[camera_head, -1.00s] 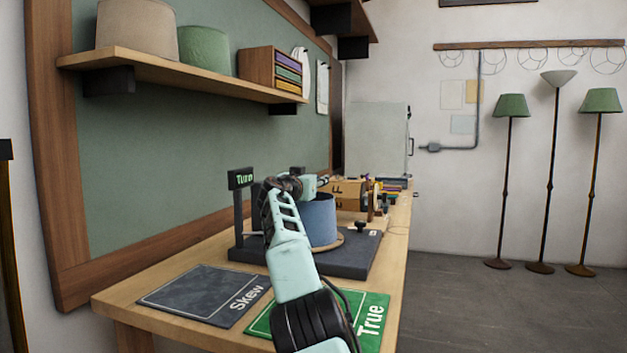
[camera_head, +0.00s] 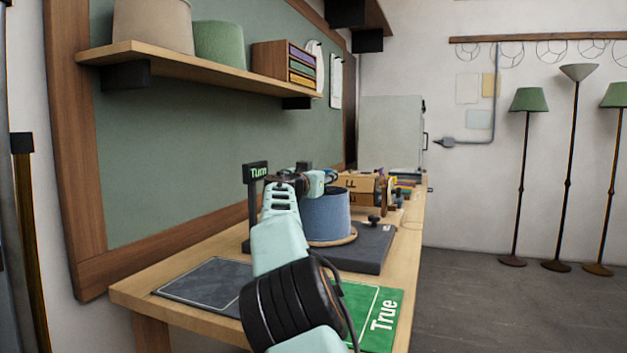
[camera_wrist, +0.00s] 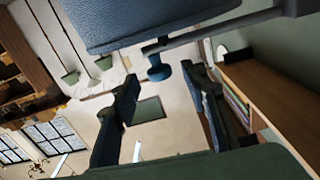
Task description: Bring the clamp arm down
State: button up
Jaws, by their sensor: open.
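A blue drum shade (camera_head: 326,216) stands on a round wooden disc on a dark base (camera_head: 372,250) on the bench. In the wrist view the shade (camera_wrist: 150,22) fills the top. A grey bar (camera_wrist: 215,32), apparently the clamp arm, runs beside it with a blue knob-like pad (camera_wrist: 158,68) near its end. My gripper (camera_wrist: 163,82) is open, its two dark fingers on either side of the space just below that pad, with nothing visibly held. In the head view my gripper is small behind my wrist near the shade's top, and the clamp arm is hard to make out.
A post with a "Turn" sign (camera_head: 257,172) stands left of the shade. A grey mat (camera_head: 205,286) and a green "True" mat (camera_head: 378,312) lie in front. A cardboard box (camera_head: 362,188) and spools are behind. A shelf (camera_head: 190,72) hangs above the bench.

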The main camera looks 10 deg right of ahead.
jog(key=v, duration=0.7)
jog(key=shift+s, duration=0.3)
